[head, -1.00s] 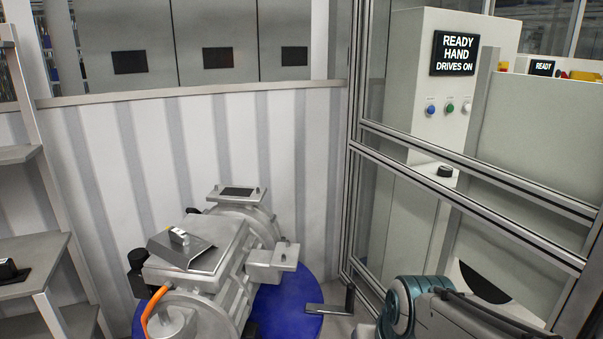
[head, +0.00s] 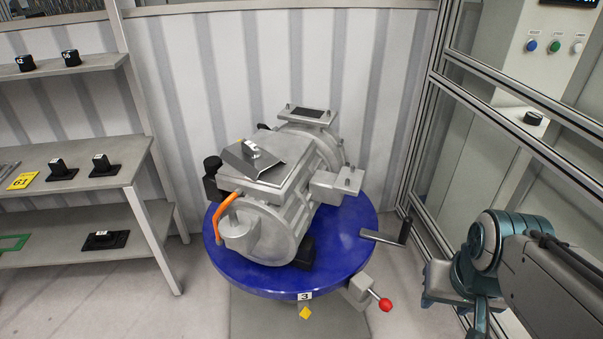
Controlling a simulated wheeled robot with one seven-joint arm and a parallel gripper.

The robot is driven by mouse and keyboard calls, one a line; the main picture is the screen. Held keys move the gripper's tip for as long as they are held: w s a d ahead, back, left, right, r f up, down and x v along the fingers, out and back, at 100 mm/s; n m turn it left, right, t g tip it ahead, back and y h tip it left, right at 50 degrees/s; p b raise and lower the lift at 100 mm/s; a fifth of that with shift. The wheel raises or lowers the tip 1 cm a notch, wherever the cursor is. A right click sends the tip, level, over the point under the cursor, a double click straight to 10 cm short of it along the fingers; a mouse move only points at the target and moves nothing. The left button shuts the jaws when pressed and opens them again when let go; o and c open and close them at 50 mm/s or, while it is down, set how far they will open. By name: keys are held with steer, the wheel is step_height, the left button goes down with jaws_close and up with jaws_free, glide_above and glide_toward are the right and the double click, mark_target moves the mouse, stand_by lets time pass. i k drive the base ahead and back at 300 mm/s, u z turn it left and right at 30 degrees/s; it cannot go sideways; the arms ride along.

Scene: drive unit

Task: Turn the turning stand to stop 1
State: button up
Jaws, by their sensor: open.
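The turning stand (head: 350,262) is a round blue disc low in the middle of the head view. It carries a grey motor-like drive unit (head: 270,215) with an orange cable. A white label reading 3 (head: 304,296) is on the disc's front rim, just above a yellow diamond marker (head: 305,313). A lever with a red knob (head: 385,304) sticks out at the front right of the stand. A flat arm with a dark upright grip (head: 405,231) reaches out from its right side. My arm shows at the lower right, apart from the stand; I cannot make out my gripper.
Shelves (head: 75,180) with black blocks and a yellow 61 tag stand at the left. A striped wall (head: 380,80) closes off the back. A metal-framed clear partition (head: 520,100) is at the right. Floor (head: 410,290) is clear between the stand and my arm.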

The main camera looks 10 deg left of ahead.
mark_target(307, 225)
steer(key=z, duration=0.4)
steer(key=i, duration=1)
steer(key=u, duration=0.55)
